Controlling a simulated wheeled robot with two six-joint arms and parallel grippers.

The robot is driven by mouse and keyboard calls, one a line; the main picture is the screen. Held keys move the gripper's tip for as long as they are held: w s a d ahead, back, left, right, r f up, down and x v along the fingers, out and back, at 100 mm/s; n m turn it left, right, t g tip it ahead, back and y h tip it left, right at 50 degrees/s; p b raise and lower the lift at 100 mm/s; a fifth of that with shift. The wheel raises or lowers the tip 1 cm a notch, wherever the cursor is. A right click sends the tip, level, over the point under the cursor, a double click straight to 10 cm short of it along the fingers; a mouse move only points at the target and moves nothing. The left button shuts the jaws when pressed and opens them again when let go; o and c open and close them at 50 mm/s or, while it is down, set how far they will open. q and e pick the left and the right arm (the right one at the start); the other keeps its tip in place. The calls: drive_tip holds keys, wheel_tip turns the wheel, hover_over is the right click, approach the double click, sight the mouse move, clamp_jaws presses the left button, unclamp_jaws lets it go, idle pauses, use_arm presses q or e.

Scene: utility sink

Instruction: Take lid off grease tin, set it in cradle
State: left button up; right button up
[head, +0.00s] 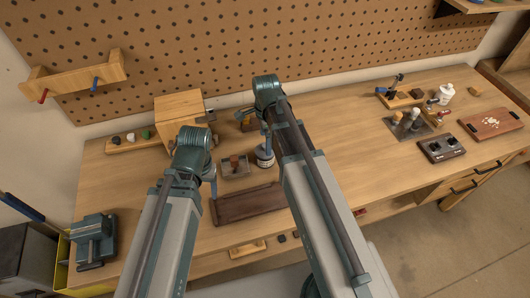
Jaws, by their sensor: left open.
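My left gripper (213,192) points down over the bench, left of the dark brown tray, and is open with nothing seen between its fingers. My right gripper (265,160) points down near the middle of the bench, partly hidden by its own arm; its jaws are too small to read. A small grey tray (229,173) with a brown block in it lies between the two grippers. I cannot make out the grease tin, its lid or the cradle with certainty; my arms cover part of the bench.
A dark brown tray (232,210) lies near the front edge. A wooden box (178,112) stands behind my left arm. A teal vise (93,238) is at far left. At right are a black switch box (442,149), bottles and a brown board (490,123).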

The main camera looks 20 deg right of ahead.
use_arm(q)
wheel_tip(320, 180, down, 3)
drive_tip(key=shift+f+b, duration=0.2)
drive_tip(key=shift+b, duration=1)
use_arm(e)
wheel_tip(320, 180, down, 3)
drive_tip(key=shift+a+f, duration=0.15)
drive_tip(key=shift+f, duration=0.05)
drive_tip(key=shift+r, duration=0.1)
use_arm(q)
drive_tip(key=shift+r, duration=0.1)
use_arm(e)
drive_tip(key=c, duration=1)
drive_tip(key=shift+r, duration=0.1)
